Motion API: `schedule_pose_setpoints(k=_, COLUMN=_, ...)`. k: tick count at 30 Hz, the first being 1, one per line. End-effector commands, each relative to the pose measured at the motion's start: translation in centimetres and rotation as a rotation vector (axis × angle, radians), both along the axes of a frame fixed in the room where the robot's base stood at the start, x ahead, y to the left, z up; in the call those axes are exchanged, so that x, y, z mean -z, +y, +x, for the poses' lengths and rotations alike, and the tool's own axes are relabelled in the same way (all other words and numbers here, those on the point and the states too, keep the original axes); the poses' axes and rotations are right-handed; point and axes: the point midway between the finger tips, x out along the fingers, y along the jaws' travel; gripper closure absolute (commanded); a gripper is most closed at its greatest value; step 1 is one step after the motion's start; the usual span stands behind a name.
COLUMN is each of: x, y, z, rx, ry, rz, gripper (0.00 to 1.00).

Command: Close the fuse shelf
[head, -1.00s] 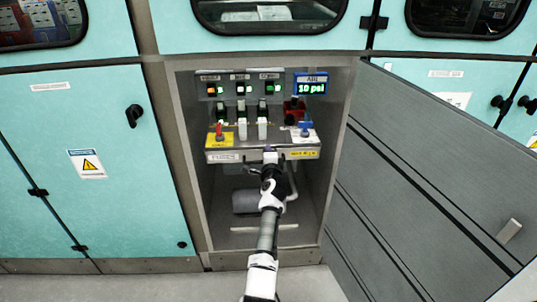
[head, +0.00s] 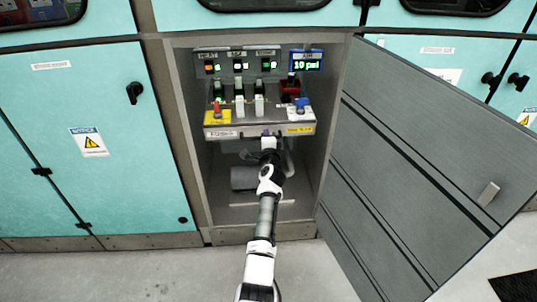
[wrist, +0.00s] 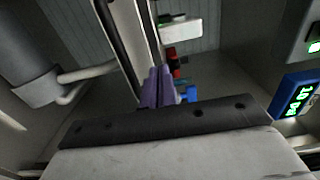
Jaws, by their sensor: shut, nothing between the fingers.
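The fuse shelf (head: 255,131) is a grey metal tray in an open cabinet bay, with a yellow patch, levers and labels on it. It sticks out in front of the indicator panel above it. My gripper (head: 268,137) is at the middle of the shelf's front edge, its fingers pointing into the bay. In the wrist view its purple fingers (wrist: 158,86) are together with nothing between them. They are close against the shelf edge; I cannot tell if they touch it. A blue knob (head: 303,104) and a red part (head: 290,88) sit on the shelf's right side.
A lit "10 psi" display (head: 307,61) is at the back right of the bay. A grey cylinder (head: 244,178) and pipe lie below the shelf. The grey cabinet door (head: 410,165) stands open to the right. Teal closed doors (head: 90,195) flank the left. The floor in front is clear.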

Motion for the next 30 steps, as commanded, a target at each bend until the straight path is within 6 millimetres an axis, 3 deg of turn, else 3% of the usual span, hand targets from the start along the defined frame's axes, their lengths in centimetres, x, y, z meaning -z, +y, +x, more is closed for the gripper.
schedule_pose_setpoints(k=6, x=-0.1, y=0.1, z=-4.4, rx=-0.001, ry=0.002, rz=-0.005, gripper=1.00)
schedule_pose_setpoints(k=12, x=0.1, y=0.1, z=-7.4, rx=-0.001, ry=0.002, rz=-0.004, gripper=1.00)
schedule_pose_setpoints(k=23, x=0.0, y=0.1, z=-8.9, rx=-0.001, ry=0.001, rz=-0.004, gripper=1.00)
schedule_pose_setpoints(k=26, x=-1.9, y=1.8, z=-8.7, rx=-0.021, ry=-0.034, rz=-0.044, gripper=1.00)
schedule_pose_setpoints(k=30, x=-8.0, y=7.4, z=-8.8, rx=-0.073, ry=-0.152, rz=-0.176, gripper=1.00)
